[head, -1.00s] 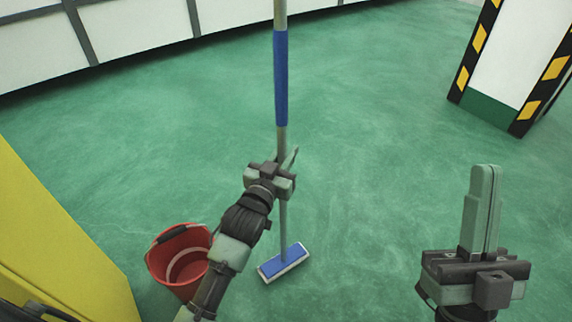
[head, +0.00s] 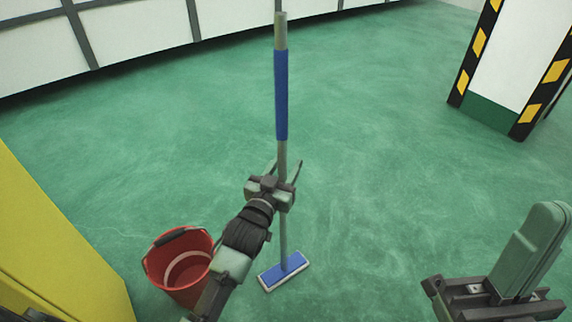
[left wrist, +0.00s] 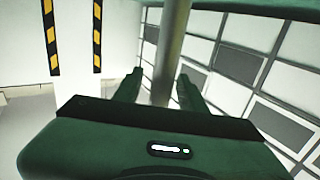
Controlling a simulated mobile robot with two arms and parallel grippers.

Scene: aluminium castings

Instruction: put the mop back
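The mop has a grey pole with a blue sleeve (head: 281,95) and a flat blue-and-white head (head: 284,270). It stands nearly upright in the head view, its head at the floor beside the red bucket. My left gripper (head: 284,170) is low on the pole, its two fingers spread on either side of it. In the left wrist view the pole (left wrist: 170,55) passes between the parted fingers (left wrist: 158,88), with a gap on the left side. My right gripper (head: 544,215) is at the lower right, fingers together, empty.
A red bucket (head: 165,262) with a dark handle grip stands left of the mop head, partly behind my left arm. A yellow block (head: 50,235) fills the left edge. A striped pillar (head: 505,70) stands at the upper right. Green floor is clear around.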

